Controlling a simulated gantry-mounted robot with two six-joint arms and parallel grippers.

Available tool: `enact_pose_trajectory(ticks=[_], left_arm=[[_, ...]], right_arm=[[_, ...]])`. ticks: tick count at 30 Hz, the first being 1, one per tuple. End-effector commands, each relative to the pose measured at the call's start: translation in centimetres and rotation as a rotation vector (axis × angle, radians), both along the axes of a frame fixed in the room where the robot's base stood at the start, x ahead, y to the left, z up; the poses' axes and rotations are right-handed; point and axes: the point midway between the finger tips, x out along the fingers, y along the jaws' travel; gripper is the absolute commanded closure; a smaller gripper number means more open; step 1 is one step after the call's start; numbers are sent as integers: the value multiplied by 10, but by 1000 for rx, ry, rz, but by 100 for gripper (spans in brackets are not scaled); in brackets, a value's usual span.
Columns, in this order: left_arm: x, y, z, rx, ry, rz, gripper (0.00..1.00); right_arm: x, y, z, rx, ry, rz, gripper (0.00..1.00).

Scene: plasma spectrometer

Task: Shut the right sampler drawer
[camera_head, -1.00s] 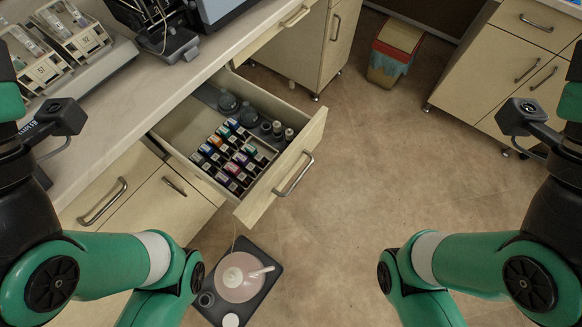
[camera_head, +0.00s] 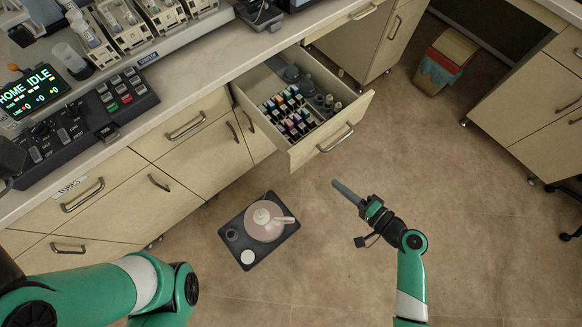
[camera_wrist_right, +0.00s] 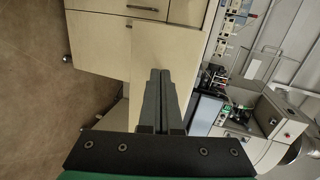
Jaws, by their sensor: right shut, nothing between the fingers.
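The sampler drawer (camera_head: 303,110) stands pulled out from the bench in the head view, with several small capped bottles in a rack and some dark jars inside. Its front panel (camera_head: 333,128) carries a metal bar handle (camera_head: 336,138). My right gripper (camera_head: 336,184) is shut and empty, in front of and apart from the drawer front, a little below the handle in the picture. In the right wrist view its fingers (camera_wrist_right: 159,75) lie together, with pale cabinet fronts beyond. My left arm shows at the lower left of the head view, but its gripper is out of view.
A dark tray (camera_head: 258,232) with a round pinkish vessel (camera_head: 265,220) stands on the floor below the drawer. A bin (camera_head: 442,62) stands at the back right. The bench carries a control panel (camera_head: 93,110) and sample modules. Open floor lies right of the drawer.

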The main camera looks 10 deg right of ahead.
Motion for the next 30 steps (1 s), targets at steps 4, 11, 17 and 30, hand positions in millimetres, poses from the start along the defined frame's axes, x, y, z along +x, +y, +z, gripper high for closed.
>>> enact_pose_trajectory(ticks=[4, 11, 17, 30], left_arm=[[1, 0, 16, 0, 2, 0, 31], [1, 0, 2, 0, 2, 0, 31], [1, 0, -24, 0, 3, 0, 31], [0, 0, -46, 0, 2, 0, 31]], right_arm=[[-24, -14, -5, 24, 57, -65, 100], [-17, -12, -14, 18, 52, -62, 100], [9, 2, -22, 18, 49, -58, 100], [85, 40, -39, 18, 49, -61, 100]])
